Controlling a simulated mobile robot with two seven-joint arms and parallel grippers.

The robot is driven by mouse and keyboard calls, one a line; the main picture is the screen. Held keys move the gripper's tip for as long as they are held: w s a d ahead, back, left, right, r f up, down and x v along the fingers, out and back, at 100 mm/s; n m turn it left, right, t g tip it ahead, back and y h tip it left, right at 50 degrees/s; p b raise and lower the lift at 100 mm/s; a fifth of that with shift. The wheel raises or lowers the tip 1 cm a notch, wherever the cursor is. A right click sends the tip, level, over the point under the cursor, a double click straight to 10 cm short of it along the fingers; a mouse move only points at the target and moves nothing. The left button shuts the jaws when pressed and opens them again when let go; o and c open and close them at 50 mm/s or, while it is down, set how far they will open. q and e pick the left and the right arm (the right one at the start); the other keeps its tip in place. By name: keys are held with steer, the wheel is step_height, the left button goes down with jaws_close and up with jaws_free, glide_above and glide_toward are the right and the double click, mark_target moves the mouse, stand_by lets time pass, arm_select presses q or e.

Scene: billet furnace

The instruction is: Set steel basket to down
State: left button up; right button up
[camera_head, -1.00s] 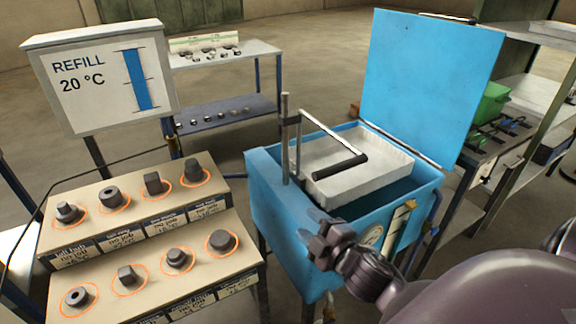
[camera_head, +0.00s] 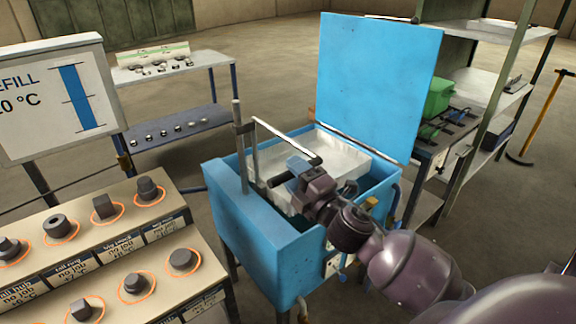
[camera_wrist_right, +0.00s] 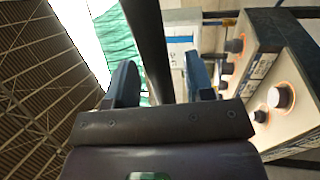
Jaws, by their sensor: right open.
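The pale steel basket (camera_head: 343,158) sits in the upper part of the open blue tank (camera_head: 262,235); its underside is hidden. Its handle (camera_head: 285,137) runs from the upright posts at the tank's left side to a black grip (camera_head: 278,181). My right gripper (camera_head: 293,170) is at this grip and covers part of it. In the wrist view the right gripper (camera_wrist_right: 161,82) is open, and a dark bar (camera_wrist_right: 152,45) passes between its fingers. Contact cannot be told. My left gripper is not in view.
The blue lid (camera_head: 378,85) stands open behind the tank. A stepped stand (camera_head: 85,245) with several dark parts is at left, below a REFILL sign (camera_head: 60,95). A shelf table (camera_head: 180,75) is behind. A green bin (camera_head: 438,97) stands on a rack at right.

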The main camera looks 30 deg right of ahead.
steer(key=shift+x, duration=1.25)
jaws_close()
